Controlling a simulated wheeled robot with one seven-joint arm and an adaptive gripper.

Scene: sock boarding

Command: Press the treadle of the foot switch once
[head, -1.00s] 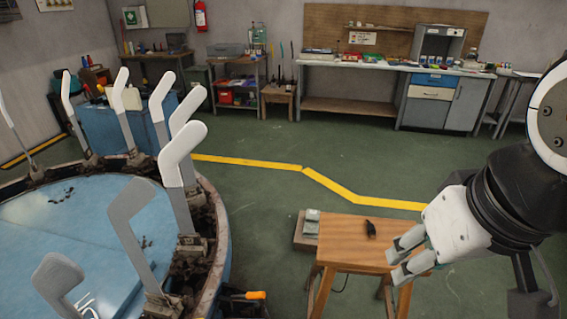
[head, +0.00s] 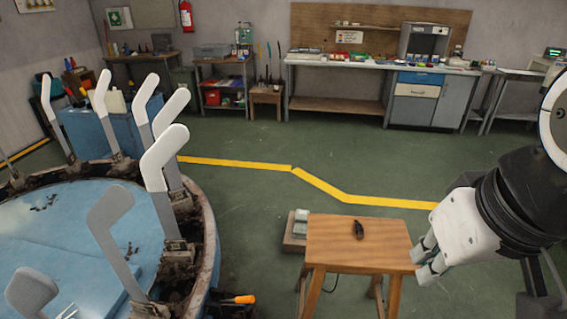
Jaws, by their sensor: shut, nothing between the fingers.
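The foot switch (head: 298,229) appears to be the low grey-green box on a brown base on the floor, against the left side of a wooden stool. Its treadle is too small to make out clearly, and the stool may hide part of it. My gripper (head: 422,262) is at the right of the head view, just off the stool's right edge in the picture. It is shut and empty, with its fingers pointing down and left. The stool top lies between it and the foot switch in the picture.
The wooden stool (head: 337,257) carries a small dark object (head: 359,229). A round blue-topped machine (head: 75,230) with upright sock boards (head: 163,160) fills the left. An orange-handled tool (head: 243,299) lies near its base. Green floor (head: 240,225) is clear between machine and stool.

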